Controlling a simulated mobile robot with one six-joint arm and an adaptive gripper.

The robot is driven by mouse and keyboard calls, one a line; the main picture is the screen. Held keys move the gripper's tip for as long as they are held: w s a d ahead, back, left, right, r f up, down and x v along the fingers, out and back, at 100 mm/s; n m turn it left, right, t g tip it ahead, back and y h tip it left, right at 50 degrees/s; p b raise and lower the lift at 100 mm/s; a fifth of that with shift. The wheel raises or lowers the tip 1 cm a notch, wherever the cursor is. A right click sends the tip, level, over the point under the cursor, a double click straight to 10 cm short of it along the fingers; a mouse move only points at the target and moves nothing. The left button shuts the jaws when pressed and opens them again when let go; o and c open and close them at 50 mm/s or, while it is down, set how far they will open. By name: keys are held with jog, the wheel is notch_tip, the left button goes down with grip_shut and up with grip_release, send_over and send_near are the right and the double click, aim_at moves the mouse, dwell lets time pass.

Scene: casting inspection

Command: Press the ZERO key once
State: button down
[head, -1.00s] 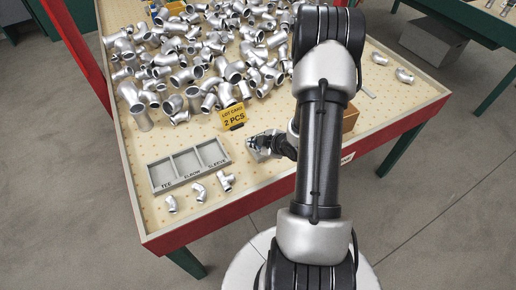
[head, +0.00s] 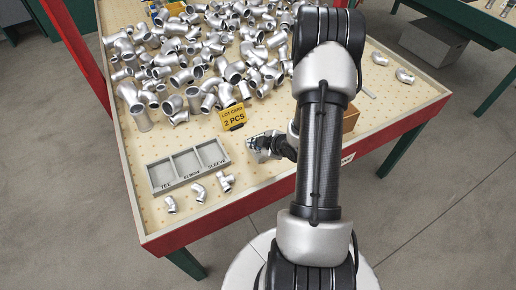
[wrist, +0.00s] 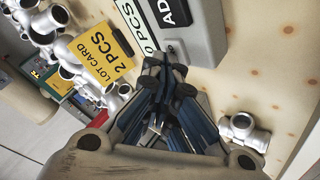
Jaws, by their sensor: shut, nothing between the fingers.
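My gripper (head: 258,147) is shut and empty, low over the front part of the table in the head view. In the wrist view its fingertips (wrist: 165,80) overlap the near edge of a grey device (wrist: 205,35). The device carries a white "0 PCS" label or display (wrist: 135,25) and a dark label starting "AD" (wrist: 175,12). I cannot read a ZERO key; it may be behind the fingers or out of frame. I cannot tell whether the fingertips touch the device. In the head view the device cannot be made out beside my arm.
A yellow lot card (head: 233,117) reading "2 PCS" stands left of my gripper, before a heap of metal fittings (head: 190,60). A three-compartment tray (head: 150,177) lies at front left, with 3 loose fittings before it. A brown box (head: 350,118) is right of my arm.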

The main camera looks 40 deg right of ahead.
aim_at(256, 151)
jog(key=shift+r+p, duration=0.35)
jog(key=shift+r, duration=0.3)
jog(key=shift+r+p, duration=1.85)
jog(key=shift+r, duration=0.65)
